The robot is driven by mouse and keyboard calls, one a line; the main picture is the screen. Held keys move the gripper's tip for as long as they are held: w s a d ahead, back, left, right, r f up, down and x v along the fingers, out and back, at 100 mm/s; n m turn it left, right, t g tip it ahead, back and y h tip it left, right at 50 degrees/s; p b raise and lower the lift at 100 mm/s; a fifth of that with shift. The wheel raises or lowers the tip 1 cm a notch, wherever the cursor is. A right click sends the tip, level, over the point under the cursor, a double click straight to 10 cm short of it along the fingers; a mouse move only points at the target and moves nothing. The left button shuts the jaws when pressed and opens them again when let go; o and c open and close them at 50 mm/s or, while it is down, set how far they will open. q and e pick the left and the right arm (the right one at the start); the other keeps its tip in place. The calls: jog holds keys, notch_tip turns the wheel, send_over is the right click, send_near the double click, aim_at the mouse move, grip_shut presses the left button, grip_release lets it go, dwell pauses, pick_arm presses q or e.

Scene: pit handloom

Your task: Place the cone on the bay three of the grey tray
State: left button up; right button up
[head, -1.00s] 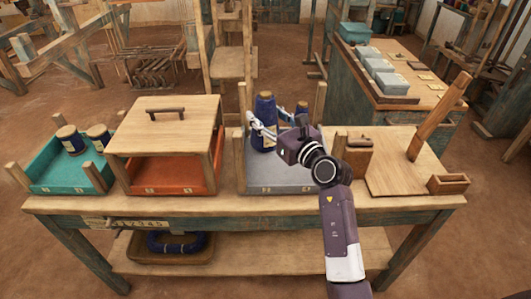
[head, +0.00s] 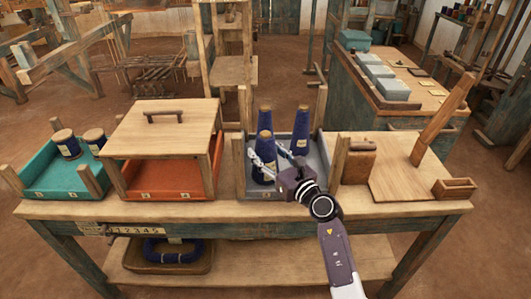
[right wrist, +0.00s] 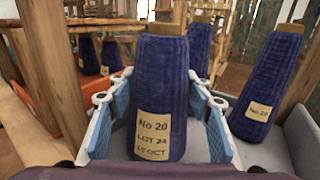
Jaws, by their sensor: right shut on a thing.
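The grey tray (head: 316,150) stands on the bench, a little right of the middle in the head view. My right gripper (head: 262,160) is shut on a dark blue cone (head: 265,148) at the tray's front left. In the right wrist view its blue pads flank this cone (right wrist: 162,95), which is upright with a "No 20" label. Whether its base touches the tray floor I cannot tell. Two more blue cones stand in the tray, one behind the held cone (head: 264,117) and one at the back right (head: 301,118). The bay marks are too small to read.
Left of the grey tray is an orange tray (head: 150,190) under a wooden lid (head: 165,128), with cones beneath. A teal tray (head: 60,180) with two cones stands farther left. Wooden posts rise at the grey tray's corners. A wooden box (head: 357,162) and board are right.

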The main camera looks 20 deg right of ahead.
jog(key=shift+f, duration=0.1)
jog(key=o, duration=1.3)
jog(key=shift+p+v, duration=0.65)
jog(key=shift+v, duration=5.4)
